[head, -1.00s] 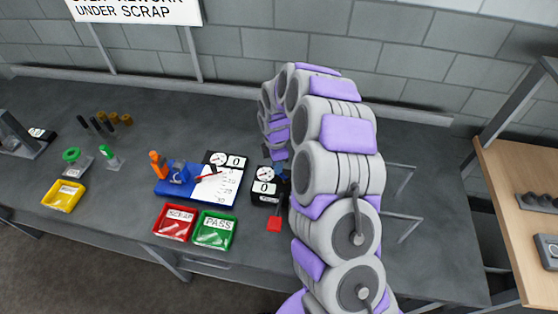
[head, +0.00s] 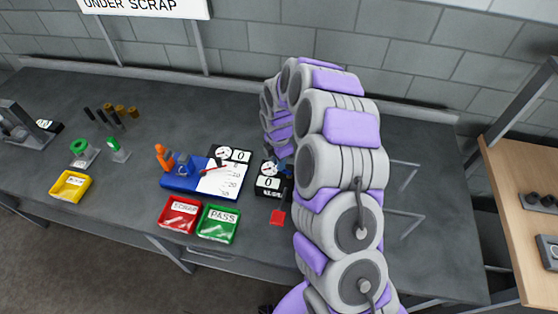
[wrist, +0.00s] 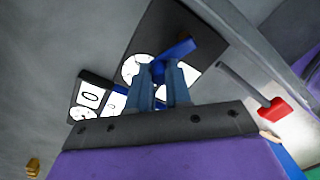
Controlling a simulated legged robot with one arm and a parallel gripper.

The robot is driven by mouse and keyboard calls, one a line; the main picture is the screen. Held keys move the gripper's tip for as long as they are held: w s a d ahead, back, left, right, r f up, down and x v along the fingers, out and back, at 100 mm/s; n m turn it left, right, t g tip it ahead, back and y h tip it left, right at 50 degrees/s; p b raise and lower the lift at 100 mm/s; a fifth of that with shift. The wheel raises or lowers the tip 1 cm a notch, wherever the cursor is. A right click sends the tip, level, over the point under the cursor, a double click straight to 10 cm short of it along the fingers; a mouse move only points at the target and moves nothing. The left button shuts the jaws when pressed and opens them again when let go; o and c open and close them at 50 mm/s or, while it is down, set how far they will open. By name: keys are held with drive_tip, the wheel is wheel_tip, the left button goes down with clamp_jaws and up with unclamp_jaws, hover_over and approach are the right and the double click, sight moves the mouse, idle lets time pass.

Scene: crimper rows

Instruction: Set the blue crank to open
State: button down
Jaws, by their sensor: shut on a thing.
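The blue crank (wrist: 177,49) shows in the wrist view as a short blue bar on a dark panel, set at a slant. My gripper (wrist: 161,82) is at its near end, with the two fingers on either side of the crank's hub, shut on it. A white round dial (wrist: 134,66) sits beside the fingers, partly covered by them. In the head view my arm hides most of the gripper, and only a small blue patch shows near the dark gauge box (head: 269,185). Any open mark by the crank cannot be read.
A red-tipped lever (wrist: 272,111) stands right of the fingers in the wrist view. On the bench, a blue press base (head: 176,184) with an orange handle, a red SCRAP tray (head: 180,214), a green PASS tray (head: 218,224) and a yellow tray (head: 70,186) stand left of my arm.

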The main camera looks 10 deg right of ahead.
drive_tip(key=c, duration=1.3)
unclamp_jaws()
drive_tip(key=shift+c, duration=0.2)
drive_tip(key=shift+r, duration=0.15)
wheel_tip(320, 180, up, 17)
drive_tip(key=shift+w+a+p, duration=0.25)
drive_tip(key=shift+w+p, duration=0.2)
